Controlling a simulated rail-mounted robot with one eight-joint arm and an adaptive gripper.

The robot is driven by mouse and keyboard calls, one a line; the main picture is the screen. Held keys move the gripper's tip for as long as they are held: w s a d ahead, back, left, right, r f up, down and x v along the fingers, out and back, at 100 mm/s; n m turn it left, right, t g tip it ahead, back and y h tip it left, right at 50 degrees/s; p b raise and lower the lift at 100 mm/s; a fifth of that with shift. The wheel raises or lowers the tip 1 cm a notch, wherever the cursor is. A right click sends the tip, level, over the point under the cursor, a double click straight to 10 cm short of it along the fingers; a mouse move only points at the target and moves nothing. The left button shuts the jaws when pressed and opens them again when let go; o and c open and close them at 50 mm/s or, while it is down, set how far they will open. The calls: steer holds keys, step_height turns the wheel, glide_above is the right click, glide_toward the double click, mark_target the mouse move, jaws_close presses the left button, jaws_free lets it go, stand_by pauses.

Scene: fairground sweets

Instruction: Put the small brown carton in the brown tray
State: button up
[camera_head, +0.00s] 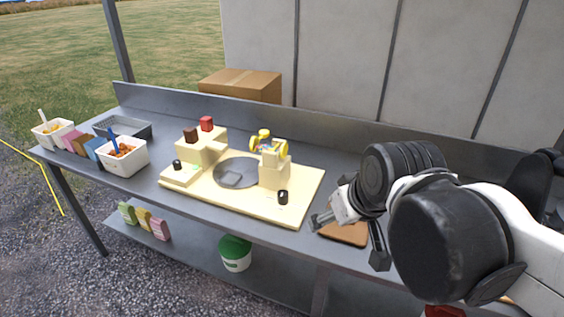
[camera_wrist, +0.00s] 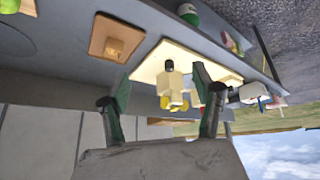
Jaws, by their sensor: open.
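The brown tray (camera_head: 345,235) lies on the table at the right, partly hidden by my gripper (camera_head: 349,242).
A cream board (camera_head: 255,195) with blocks, a grey disc and black knobs fills the middle. Pink, brown and blue cartons (camera_head: 82,145), white tubs (camera_head: 122,158) and a grey tray (camera_head: 124,127) stand at the left. A cardboard box (camera_head: 240,84) is behind the table.

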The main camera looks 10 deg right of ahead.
steer(key=shift+s+a+f+m+t, duration=0.1)
steer(key=shift+s+a+m+t, duration=0.1)
steer(key=shift+s+a+m, duration=0.3)
steer(key=shift+s+a+f+m+t, duration=0.1)
steer(key=shift+s+a+t, duration=0.1)
steer(key=shift+s, duration=0.5)
stand_by(0.6)
